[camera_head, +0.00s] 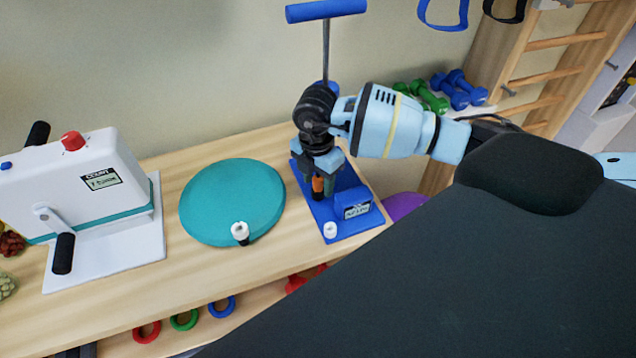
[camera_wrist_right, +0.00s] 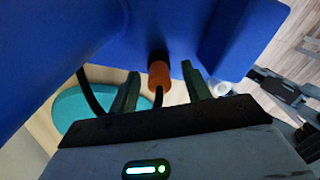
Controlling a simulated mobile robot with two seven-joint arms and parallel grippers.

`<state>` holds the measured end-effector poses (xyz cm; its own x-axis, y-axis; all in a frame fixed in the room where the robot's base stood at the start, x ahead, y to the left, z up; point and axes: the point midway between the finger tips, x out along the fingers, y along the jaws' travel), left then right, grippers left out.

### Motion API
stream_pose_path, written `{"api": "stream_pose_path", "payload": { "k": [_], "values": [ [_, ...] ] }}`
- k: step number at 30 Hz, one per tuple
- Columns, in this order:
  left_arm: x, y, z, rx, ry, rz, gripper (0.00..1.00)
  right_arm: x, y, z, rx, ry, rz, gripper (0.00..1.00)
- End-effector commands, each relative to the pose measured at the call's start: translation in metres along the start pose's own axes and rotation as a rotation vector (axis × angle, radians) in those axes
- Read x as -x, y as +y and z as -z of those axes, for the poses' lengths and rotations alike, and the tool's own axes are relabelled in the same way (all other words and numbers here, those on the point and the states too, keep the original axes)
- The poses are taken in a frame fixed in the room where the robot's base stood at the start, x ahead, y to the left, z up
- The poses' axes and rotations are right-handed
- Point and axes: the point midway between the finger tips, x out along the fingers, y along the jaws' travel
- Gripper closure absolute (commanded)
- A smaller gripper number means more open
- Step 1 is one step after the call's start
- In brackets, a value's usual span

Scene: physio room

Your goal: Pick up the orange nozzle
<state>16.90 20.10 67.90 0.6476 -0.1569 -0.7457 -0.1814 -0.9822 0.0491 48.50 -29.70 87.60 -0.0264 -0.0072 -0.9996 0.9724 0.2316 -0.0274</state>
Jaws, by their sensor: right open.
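The orange nozzle (camera_head: 318,184) is at the blue pump (camera_head: 347,229) on the wooden bench, partly hidden by my right gripper (camera_head: 321,187). In the right wrist view the orange nozzle (camera_wrist_right: 159,73) sits against the blue pump body (camera_wrist_right: 130,30), with a black hose near it. The two green-grey fingers of my right gripper (camera_wrist_right: 160,80) are open, one on each side of the nozzle, with gaps showing. My left gripper is in neither view.
A teal disc (camera_head: 230,200) lies left of the pump. White fittings stand at the disc's front edge (camera_head: 240,232) and on the pump base (camera_head: 330,230). A white crank machine (camera_head: 75,180) is at the left. A dark padded table (camera_head: 480,270) fills the lower right.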

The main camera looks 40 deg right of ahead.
Motion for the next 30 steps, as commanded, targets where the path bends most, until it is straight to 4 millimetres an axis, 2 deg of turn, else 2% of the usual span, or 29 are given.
{"api": "stream_pose_path", "payload": {
  "k": [5, 15, 24, 30],
  "values": [
    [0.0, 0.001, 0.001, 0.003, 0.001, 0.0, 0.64, 0.0, 0.0, 0.0, 0.0, 0.0, 0.0, 0.53],
    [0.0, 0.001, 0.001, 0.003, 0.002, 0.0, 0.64, 0.001, 0.0, 0.0, 0.0, 0.001, 0.0, 0.97],
    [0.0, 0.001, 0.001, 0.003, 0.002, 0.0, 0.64, 0.003, 0.0, 0.0, 0.0, 0.001, -0.001, 0.97],
    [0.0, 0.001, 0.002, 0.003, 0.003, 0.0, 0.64, 0.017, 0.0, 0.0, 0.001, 0.002, -0.003, 0.97]
  ]
}}
